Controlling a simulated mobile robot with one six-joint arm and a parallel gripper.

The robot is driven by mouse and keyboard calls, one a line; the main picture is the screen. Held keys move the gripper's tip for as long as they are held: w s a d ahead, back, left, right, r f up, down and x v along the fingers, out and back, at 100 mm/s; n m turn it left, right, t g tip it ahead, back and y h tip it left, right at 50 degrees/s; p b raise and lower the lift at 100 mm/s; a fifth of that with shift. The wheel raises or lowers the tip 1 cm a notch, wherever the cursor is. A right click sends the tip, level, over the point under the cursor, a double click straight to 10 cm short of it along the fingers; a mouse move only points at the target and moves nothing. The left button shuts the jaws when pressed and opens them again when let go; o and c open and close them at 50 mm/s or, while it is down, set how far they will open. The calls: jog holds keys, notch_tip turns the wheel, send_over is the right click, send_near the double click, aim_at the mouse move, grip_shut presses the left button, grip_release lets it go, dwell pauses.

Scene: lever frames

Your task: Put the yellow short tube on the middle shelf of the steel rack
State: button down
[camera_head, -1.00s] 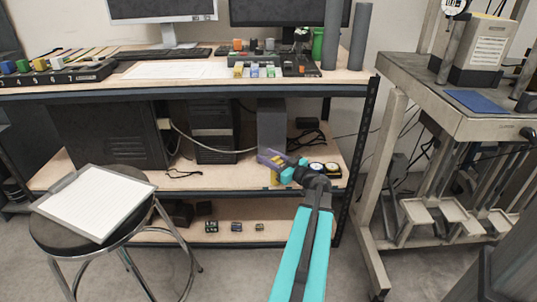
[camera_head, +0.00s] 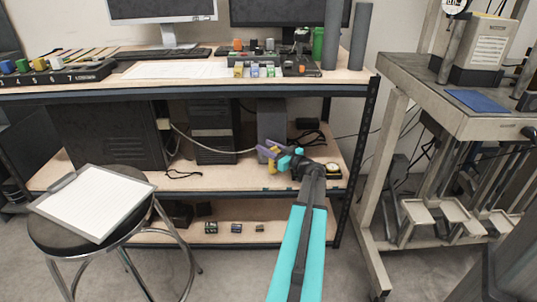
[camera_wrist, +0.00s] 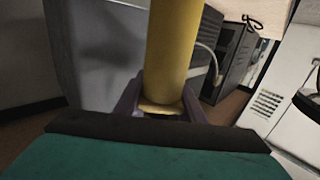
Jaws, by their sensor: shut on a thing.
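The yellow short tube (camera_wrist: 172,55) stands out large in the wrist view, its near end between my purple fingers. In the head view the tube (camera_head: 271,163) is a small yellow piece at my fingers, mostly hidden. My gripper (camera_head: 268,150) is shut on it, over the right part of the steel rack's middle shelf (camera_head: 225,181). The tube appears a little above the shelf board; the gap is hard to judge. The steel rack (camera_head: 365,130) has a dark frame and wooden boards.
A black-and-yellow gauge (camera_head: 333,170) sits on the middle shelf, right of my arm. A grey box (camera_head: 271,118) and a computer tower (camera_head: 213,130) stand behind and left. The rack's top board (camera_head: 345,78) lies above my gripper. A stool (camera_head: 95,250) stands front left.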

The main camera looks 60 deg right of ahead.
jog(key=shift+f+b, duration=0.45)
jog(key=shift+f, duration=1.25)
jog(key=shift+f, duration=0.15)
jog(key=c, duration=1.2)
grip_release()
jog(key=s, duration=0.4)
jog(key=s+a, duration=0.1)
jog(key=s, duration=0.3)
jog(key=s+a+p, duration=0.1)
jog(key=s, duration=0.3)
jog(key=shift+w, duration=0.1)
